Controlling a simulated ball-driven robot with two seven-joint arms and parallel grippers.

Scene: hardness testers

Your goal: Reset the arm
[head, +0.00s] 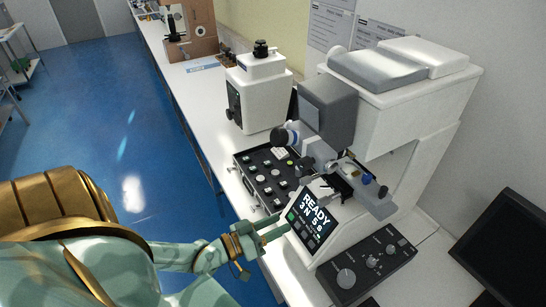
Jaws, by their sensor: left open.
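My left arm comes in from the lower left, and its left gripper (276,227) is open. Its fingers point right, at the left edge of the tester's display (312,218), which reads "READY" with more characters below. I cannot tell whether the fingertips touch the panel. Nothing shows between the fingers. The large white hardness tester (410,110) stands on the white bench, with a grey head and a stage in front of it. My right gripper is not in view.
A black control box (368,262) with knobs lies in front of the tester. A dark monitor (508,248) is at lower right. The blue floor (110,115) at left is open.

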